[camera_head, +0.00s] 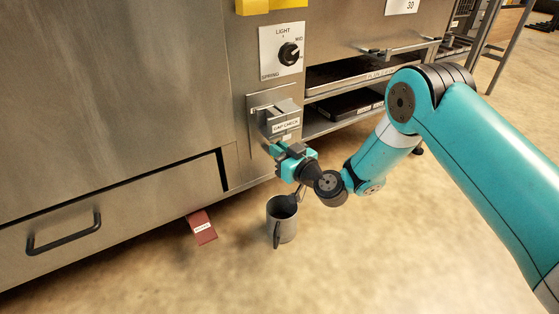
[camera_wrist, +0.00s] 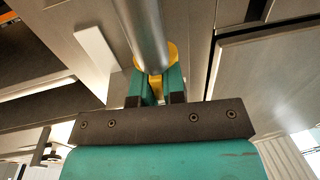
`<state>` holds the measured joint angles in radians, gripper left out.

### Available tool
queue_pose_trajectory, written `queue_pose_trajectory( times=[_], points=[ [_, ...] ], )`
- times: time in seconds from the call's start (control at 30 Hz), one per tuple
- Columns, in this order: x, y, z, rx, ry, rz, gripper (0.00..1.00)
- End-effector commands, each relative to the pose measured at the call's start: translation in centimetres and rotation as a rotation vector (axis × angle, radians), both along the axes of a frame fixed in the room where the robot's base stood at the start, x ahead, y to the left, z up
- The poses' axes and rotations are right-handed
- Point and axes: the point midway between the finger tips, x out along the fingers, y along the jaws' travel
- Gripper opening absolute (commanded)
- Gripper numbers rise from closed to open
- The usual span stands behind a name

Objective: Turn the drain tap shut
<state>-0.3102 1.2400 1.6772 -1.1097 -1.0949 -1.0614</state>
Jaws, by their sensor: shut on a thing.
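The drain tap shows in the wrist view as a grey metal pipe with a yellow handle (camera_wrist: 156,86) at its lower end. My gripper (camera_wrist: 157,88) has its two teal fingers on either side of the yellow handle, shut on it. In the head view my gripper (camera_head: 285,155) is at the front of the steel machine, just below a box labelled "CAP CHECK" (camera_head: 286,126). There the tap itself is hidden by my gripper, and I cannot tell the handle's angle.
A grey metal jug (camera_head: 282,220) stands on the floor below my gripper. A red labelled wedge (camera_head: 201,228) lies by the machine's base. A drawer handle (camera_head: 63,233) juts out at left. A dial (camera_head: 289,54) and open tray shelves (camera_head: 350,72) are above. Floor at front is clear.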

Motion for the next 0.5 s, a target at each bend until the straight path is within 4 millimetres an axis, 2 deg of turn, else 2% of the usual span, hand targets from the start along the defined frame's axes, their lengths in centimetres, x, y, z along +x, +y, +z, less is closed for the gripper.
queue_pose_trajectory(
  times=[0.03, 0.5],
  points=[
    [0.29, -0.28, -0.77, 0.003, -0.006, 0.019, 0.00],
    [0.57, -0.38, -0.29, -0.001, -0.009, 0.421, 0.00]
  ],
)
